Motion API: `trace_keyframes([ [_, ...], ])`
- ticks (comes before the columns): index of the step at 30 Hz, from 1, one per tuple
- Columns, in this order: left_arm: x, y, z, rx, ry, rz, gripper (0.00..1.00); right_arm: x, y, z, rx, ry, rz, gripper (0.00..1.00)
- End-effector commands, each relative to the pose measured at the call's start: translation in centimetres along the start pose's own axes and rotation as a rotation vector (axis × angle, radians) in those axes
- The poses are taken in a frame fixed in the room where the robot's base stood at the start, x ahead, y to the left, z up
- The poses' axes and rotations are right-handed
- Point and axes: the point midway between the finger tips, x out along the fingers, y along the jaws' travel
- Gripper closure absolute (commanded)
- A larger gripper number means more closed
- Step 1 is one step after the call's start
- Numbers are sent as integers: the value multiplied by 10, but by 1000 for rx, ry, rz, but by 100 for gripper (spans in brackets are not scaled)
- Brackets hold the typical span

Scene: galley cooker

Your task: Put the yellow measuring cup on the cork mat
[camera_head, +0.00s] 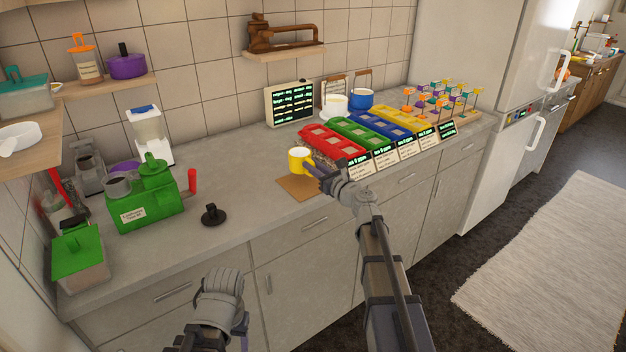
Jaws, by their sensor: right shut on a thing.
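The yellow measuring cup (297,160) is upright at the far edge of the cork mat (293,189), over or on it. I cannot tell whether its base touches the mat. My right gripper (313,172) is shut on the cup from its right, near side. Its fingertips are small and partly hidden by the wrist. The mat lies flat on the counter, its right part covered by my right gripper. My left gripper (222,291) is low in front of the drawers, away from the cup; its fingers do not show clearly.
Red, green, blue and yellow trays (333,142) with label cards stand right of the cup. A black knobbed object (212,214) sits left of the mat, and a green machine (147,200) farther left. The counter (245,165) behind the black object is clear.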

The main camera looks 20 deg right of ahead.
Motion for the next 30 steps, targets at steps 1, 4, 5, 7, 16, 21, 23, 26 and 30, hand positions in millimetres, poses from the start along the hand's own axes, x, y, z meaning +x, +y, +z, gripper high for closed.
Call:
trace_keyframes([
  [1, 10, 1, -1, 0, 0, 0, 39, 0, 0, -11, 0, 0, 0, 100],
  [4, 24, 2, -1, 0, 0, 0, 39, 0, 0, -24, 0, 0, 0, 100],
  [5, 27, 3, -2, 0, 0, 0, 39, 0, 0, -27, 0, 0, 0, 100],
  [7, 33, 3, -2, 0, 0, 0, 39, 0, 0, -33, 0, 0, 0, 100],
  [16, 31, 3, -2, 0, 0, 0, 39, 0, 0, -31, 0, 0, 0, 100],
  [21, 34, 3, -2, 0, 0, 0, 39, 0, 0, -34, 0, 0, 0, 77],
  [23, 34, 3, -2, 0, 0, 0, 39, 0, 0, -34, 0, 0, 0, 71],
  [26, 34, 3, -2, 0, 0, 0, 39, 0, 0, -34, 0, 0, 0, 59],
  [30, 34, 3, -2, 0, 0, 0, 39, 0, 0, -34, 0, 0, 0, 51],
])
